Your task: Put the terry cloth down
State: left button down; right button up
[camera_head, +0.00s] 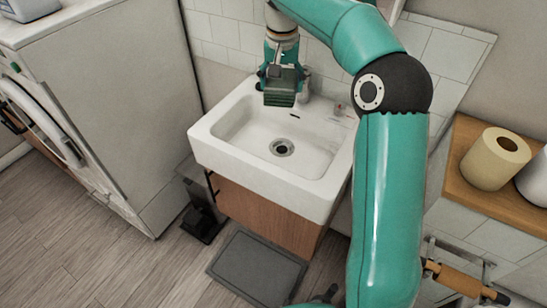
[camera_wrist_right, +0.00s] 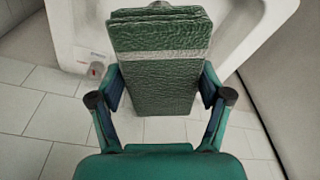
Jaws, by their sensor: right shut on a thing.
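The terry cloth is a folded dark green cloth with a pale band, seen large in the right wrist view (camera_wrist_right: 160,75). It also shows small in the head view (camera_head: 279,99), over the back left of the white sink (camera_head: 225,150). My right gripper (camera_wrist_right: 160,92) is shut on the cloth, one finger on each side of it. In the head view my right gripper (camera_head: 281,78) points down with the cloth below it. I cannot tell whether the cloth touches the sink. My left gripper is not in view.
The sink basin is empty, with a drain (camera_head: 282,147) in its floor. A faucet (camera_head: 305,84) stands behind the cloth. A white washing machine (camera_head: 110,90) is at the left. A wooden shelf (camera_head: 462,140) with paper rolls (camera_head: 493,160) is at the right. A grey mat (camera_head: 257,268) lies on the floor.

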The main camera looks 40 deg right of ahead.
jog(key=b, duration=0.2)
send_over(282, 161)
jog(key=f, duration=2.1)
jog(key=shift+s+a, duration=0.15)
jog(key=shift+a, duration=0.1)
jog(key=shift+f, duration=2.75)
jog(key=o, duration=0.7)
jog(key=shift+f, duration=0.15)
jog(key=shift+c, duration=0.2)
jog(key=o, duration=0.4)
jog(key=shift+r, duration=0.3)
notch_tip(282, 161, up, 12)
jog(key=s+a, duration=0.1)
jog(key=shift+a+f, duration=0.15)
